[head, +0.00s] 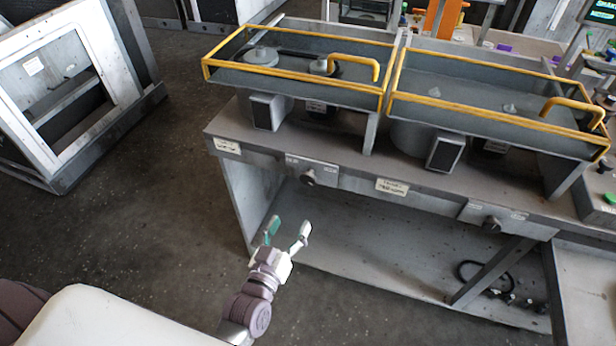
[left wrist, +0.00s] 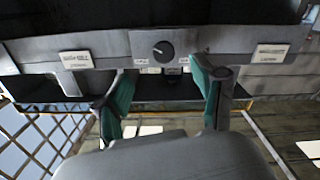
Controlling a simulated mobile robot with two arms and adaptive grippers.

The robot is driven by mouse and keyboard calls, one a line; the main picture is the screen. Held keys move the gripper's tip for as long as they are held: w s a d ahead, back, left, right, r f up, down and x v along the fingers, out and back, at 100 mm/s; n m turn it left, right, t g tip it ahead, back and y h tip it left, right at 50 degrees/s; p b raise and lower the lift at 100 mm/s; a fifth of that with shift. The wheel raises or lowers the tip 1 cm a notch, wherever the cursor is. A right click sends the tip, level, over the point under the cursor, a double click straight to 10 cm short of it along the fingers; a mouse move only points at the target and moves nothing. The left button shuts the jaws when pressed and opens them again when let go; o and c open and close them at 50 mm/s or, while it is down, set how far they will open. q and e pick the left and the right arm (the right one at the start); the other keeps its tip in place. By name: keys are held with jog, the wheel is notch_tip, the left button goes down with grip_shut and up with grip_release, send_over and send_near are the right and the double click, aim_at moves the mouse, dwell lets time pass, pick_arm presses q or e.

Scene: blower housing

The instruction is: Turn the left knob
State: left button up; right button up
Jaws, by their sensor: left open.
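The left knob (head: 309,177) is a small dark round knob on a light plate on the front edge of the grey bench. It also shows in the left wrist view (left wrist: 163,50), round and black with a pale pointer mark, seen beyond and between my fingers. My left gripper (head: 287,232) is open and empty, in front of the bench and below the left knob, apart from it. Its green-padded fingers also show in the left wrist view (left wrist: 165,95). A second knob (head: 491,225) sits further right on the same front edge. My right gripper is not in view.
The bench (head: 450,193) carries two housings with yellow-framed trays (head: 290,72) (head: 480,98) on top. Below is an open space with a lower shelf (head: 370,256). A metal frame cabinet (head: 62,158) stands at the left. The floor (head: 150,230) between is clear.

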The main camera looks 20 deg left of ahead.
pick_arm(q)
jog(key=r, duration=0.2)
send_near(307, 180)
jog(key=w, duration=0.2)
jog(key=w+p, duration=0.1)
jog(key=w, duration=0.7)
jog(key=shift+w+f, duration=0.15)
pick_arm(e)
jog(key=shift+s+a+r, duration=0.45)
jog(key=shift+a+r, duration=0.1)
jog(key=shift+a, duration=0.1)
pick_arm(q)
jog(key=c, duration=1.1)
jog(key=shift+c, duration=0.2)
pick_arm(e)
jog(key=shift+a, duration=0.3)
pick_arm(q)
jog(key=shift+d, duration=0.1)
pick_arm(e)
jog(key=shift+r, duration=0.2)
